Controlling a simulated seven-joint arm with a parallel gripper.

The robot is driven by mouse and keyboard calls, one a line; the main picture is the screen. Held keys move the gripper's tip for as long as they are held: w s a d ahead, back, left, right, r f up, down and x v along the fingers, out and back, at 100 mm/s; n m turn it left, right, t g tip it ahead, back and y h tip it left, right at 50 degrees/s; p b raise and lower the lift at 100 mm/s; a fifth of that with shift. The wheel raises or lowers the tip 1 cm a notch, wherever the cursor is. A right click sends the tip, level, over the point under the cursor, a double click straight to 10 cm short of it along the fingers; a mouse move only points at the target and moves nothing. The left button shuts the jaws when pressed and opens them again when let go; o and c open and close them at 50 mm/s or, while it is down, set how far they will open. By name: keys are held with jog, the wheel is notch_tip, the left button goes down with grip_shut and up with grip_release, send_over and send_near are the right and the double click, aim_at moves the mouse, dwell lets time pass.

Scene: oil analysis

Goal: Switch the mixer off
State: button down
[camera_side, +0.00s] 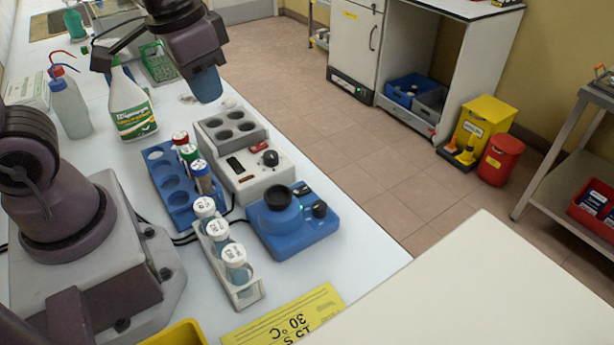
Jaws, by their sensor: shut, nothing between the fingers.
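The mixer (292,234) is a blue box on the white bench, right of the tube racks. A round black cup (278,198) sits on top of it. A black knob (320,210) and a small dark switch (301,189) are at its right side. The switch position is too small to tell. My gripper (206,88) hangs from my purple wrist at the top, pointing down with its blue end above the bench. It is shut and empty, well behind and to the left of the mixer, apart from it.
A grey block heater (243,172) stands just behind the mixer. A blue rack (178,205) and a pale rack (246,296) hold capped tubes to its left. A spray bottle (131,108) stands near my gripper. A yellow sign (288,318) lies in front.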

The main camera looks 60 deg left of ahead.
jog(key=s+r+t, duration=0.3)
jog(key=r, duration=0.2)
jog(key=shift+s+a+r, duration=0.2)
jog(key=shift+s+r, duration=0.2)
